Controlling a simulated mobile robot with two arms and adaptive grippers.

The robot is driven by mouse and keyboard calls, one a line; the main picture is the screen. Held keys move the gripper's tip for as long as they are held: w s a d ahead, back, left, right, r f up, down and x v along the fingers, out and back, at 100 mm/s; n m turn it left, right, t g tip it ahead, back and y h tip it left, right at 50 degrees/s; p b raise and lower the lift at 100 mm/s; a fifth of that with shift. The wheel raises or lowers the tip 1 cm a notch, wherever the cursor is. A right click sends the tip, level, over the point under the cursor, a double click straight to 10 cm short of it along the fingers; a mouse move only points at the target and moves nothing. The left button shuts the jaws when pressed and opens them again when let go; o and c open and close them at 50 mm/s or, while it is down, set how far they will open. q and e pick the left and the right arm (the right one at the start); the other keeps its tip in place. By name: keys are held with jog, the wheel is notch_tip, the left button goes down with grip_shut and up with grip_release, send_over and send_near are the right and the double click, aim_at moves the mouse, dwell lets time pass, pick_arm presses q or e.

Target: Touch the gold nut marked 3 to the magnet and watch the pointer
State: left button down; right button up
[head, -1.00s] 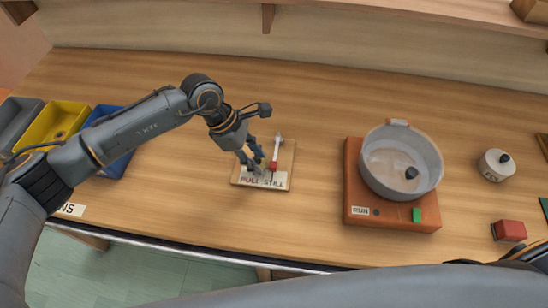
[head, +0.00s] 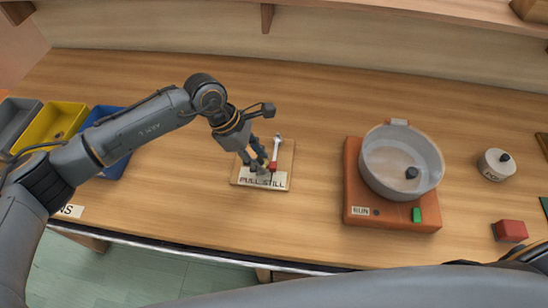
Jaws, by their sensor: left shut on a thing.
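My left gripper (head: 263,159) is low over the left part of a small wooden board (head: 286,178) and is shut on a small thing. A hint of gold shows at its fingertips, but the fingers mostly hide it and I cannot read a 3. On the board, right beside the fingers, is a pale pointer (head: 276,149) with a red end. The board's front label (head: 264,180) reads PULL and STILL. I cannot make out the magnet separately, nor whether the held thing touches it. My right gripper does not show.
Yellow (head: 50,125), blue (head: 113,165) and grey bins stand at the left. An orange-brown base (head: 390,221) with a round metal pan (head: 372,176) is right of the board. A white round weight (head: 492,168) and red block (head: 510,231) lie farther right. Bare table surrounds the board.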

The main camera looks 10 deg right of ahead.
dwell(0.4)
pick_arm(q)
jog(key=shift+w+a+b, duration=0.3)
jog(key=shift+a+b, duration=0.15)
jog(key=shift+a, duration=0.4)
jog(key=shift+w+a+b, duration=0.25)
jog(key=shift+a+b, duration=0.15)
jog(key=shift+a, duration=0.4)
dwell(0.7)
jog(key=shift+w+a, duration=0.15)
jog(key=shift+a, duration=0.2)
jog(key=shift+w+a+b, duration=0.2)
jog(key=shift+a+b, duration=0.1)
jog(key=shift+a, duration=0.35)
jog(key=shift+w+a+b, duration=0.2)
jog(key=shift+a+b, duration=0.15)
jog(key=shift+a, duration=0.35)
jog(key=shift+w+a+b, duration=0.2)
jog(key=shift+a+b, duration=0.1)
jog(key=shift+a, duration=0.35)
notch_tip(320, 180, up, 8)
jog(key=p, duration=0.2)
jog(key=shift+p, duration=0.4)
